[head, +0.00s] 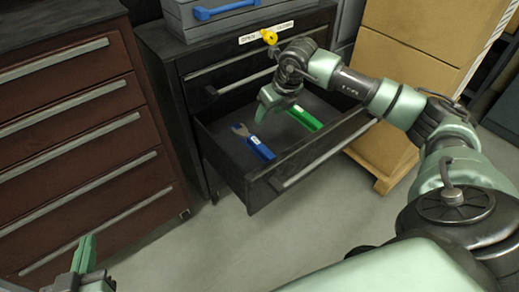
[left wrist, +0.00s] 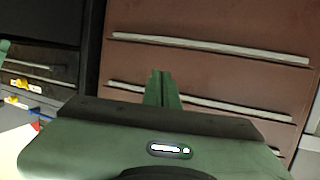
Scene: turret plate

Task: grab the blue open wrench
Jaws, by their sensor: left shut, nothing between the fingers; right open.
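The blue open wrench (head: 258,146) lies in the open drawer (head: 225,160) of the black cabinet, in the left half of the drawer. Its grey open jaw end points to the back left and its blue handle to the front. My right gripper (head: 264,112) is open over the drawer, above and behind the wrench's handle, and looks empty. My left gripper (head: 84,254) is shut and empty at the lower left, far from the drawer. Its closed green fingers also show in the left wrist view (left wrist: 162,88), in front of the brown drawers.
A green-handled tool (head: 305,117) lies in the same drawer, right of the wrench. A blue-handled grey case (head: 225,12) and a yellow object (head: 269,37) are on the cabinet. Cardboard boxes (head: 405,50) stand at right, a brown drawer cabinet (head: 75,120) at left. Floor in front is clear.

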